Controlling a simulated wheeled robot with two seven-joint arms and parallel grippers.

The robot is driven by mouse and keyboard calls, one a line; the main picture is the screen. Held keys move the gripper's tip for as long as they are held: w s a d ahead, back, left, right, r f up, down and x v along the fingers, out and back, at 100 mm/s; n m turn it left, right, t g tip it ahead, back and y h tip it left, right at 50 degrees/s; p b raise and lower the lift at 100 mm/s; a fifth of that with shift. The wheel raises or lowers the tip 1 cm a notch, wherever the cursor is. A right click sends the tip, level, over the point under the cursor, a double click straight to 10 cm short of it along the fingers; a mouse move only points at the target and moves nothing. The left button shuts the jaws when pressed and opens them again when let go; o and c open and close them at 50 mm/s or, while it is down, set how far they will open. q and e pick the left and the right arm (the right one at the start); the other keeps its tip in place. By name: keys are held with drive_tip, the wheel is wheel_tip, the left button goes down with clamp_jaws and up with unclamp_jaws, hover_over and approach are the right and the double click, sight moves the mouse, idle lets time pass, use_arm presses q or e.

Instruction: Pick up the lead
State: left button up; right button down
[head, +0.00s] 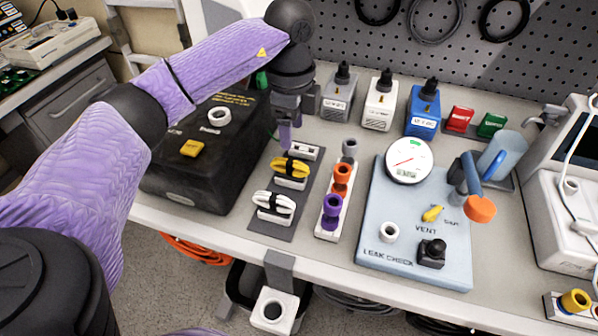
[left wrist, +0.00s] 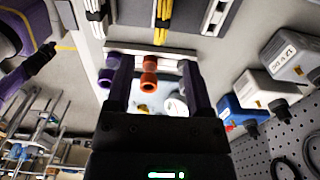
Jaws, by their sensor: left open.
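Three coiled lead bundles lie in a row on a dark grey mat (head: 268,233): a white lead (head: 273,207) nearest, a yellow lead (head: 291,168) in the middle, and a pale holder (head: 304,152) at the far end, whose contents I cannot make out. My left gripper (head: 286,136) points down above the far end of the mat, apart from the leads. In the left wrist view its two fingers (left wrist: 158,80) are spread with nothing gripped between them. The yellow lead shows there at the top (left wrist: 163,13). My right gripper is not in view.
A rack with purple (head: 332,207), orange (head: 342,175) and grey sockets stands right of the mat. A blue leak-check board (head: 378,255) with a gauge (head: 409,160) lies farther right. A black case (head: 190,190) is at left. Bottle-like blocks (head: 381,105) stand behind.

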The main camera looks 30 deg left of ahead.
sight(290, 160)
use_arm(q)
drive_tip(key=f+b, duration=0.1)
drive_tip(key=f, duration=0.4)
drive_tip(key=f+b, duration=0.1)
drive_tip(key=f, duration=0.2)
drive_tip(key=shift+a+f+b, duration=0.25)
drive_tip(key=shift+a+b, duration=0.05)
drive_tip(key=shift+a, duration=0.05)
drive_tip(key=shift+f, duration=0.3)
drive_tip(key=c, duration=0.9)
clamp_jaws()
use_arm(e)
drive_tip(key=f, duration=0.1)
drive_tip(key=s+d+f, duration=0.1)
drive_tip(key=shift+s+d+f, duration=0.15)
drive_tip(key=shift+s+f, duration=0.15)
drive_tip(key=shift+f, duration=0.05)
